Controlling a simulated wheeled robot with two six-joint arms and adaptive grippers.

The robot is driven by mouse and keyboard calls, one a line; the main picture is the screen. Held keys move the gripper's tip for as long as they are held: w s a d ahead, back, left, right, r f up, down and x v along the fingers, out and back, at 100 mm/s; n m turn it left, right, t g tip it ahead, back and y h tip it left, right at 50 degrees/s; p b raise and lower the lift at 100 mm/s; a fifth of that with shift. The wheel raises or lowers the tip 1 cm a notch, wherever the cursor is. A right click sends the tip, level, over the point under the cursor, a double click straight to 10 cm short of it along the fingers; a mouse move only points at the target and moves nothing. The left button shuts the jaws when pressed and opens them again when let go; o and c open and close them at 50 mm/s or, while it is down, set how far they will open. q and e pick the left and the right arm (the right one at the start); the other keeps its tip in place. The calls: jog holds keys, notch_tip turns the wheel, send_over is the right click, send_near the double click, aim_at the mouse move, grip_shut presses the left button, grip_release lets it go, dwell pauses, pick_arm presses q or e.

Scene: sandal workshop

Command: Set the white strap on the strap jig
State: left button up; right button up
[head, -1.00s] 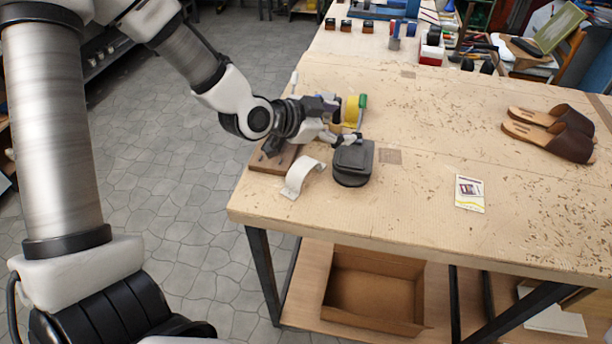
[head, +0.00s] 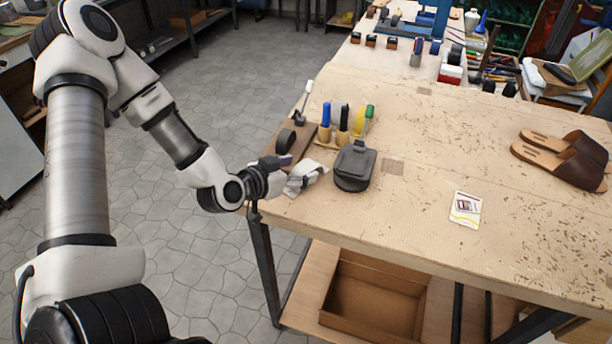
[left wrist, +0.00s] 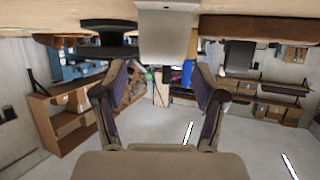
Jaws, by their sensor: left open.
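The white strap (head: 310,176), a curved band, stands on the near left corner of the bench, partly hidden by my left gripper. My left gripper (head: 288,168) is open, low at the bench edge, just left of the strap. In the left wrist view the open fingers (left wrist: 162,75) point toward the pale strap (left wrist: 165,32), which lies between their lines; I cannot tell if they touch it. What looks like the strap jig, a brown board (head: 297,148) with a black round post and a white-tipped lever, stands just behind. My right gripper is not in view.
A dark grey block (head: 355,167) stands close right of the strap. A wooden holder (head: 340,138) with coloured-handled tools is behind it. A card (head: 466,209) and brown sandals (head: 565,158) lie farther right.

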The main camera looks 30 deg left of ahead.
pick_arm(q)
jog(key=x, duration=0.2)
jog(key=shift+w+a+f, duration=0.1)
jog(key=shift+w+f, duration=0.05)
jog(key=shift+w, duration=0.1)
jog(key=shift+s, duration=0.1)
jog(key=shift+c, duration=1)
jog(key=c, duration=0.8)
